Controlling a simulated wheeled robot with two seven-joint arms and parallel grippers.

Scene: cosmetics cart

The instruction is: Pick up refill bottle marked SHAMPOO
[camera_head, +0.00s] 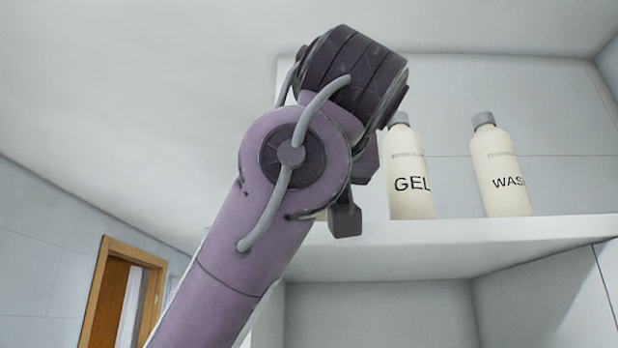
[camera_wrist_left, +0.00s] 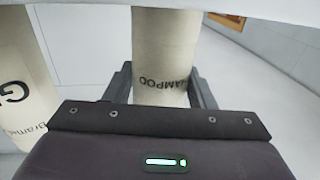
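The cream refill bottle marked SHAMPOO (camera_wrist_left: 165,45) shows in the left wrist view, its lettering upside down. Its base meets the white shelf edge at the top of that picture. My left gripper (camera_wrist_left: 162,92) has a finger on each side of the bottle, close to its sides. I cannot tell whether the fingers press on it. In the head view my left gripper (camera_head: 345,220) is at the shelf front, left of the GEL bottle. My arm hides nearly all of the SHAMPOO bottle there. My right gripper is not in view.
The GEL bottle (camera_head: 409,175) stands just right of my left wrist, and also shows in the left wrist view (camera_wrist_left: 18,85). The WASH bottle (camera_head: 499,175) stands farther right. Both are on the white shelf (camera_head: 470,235). A wooden door frame (camera_head: 95,300) is at lower left.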

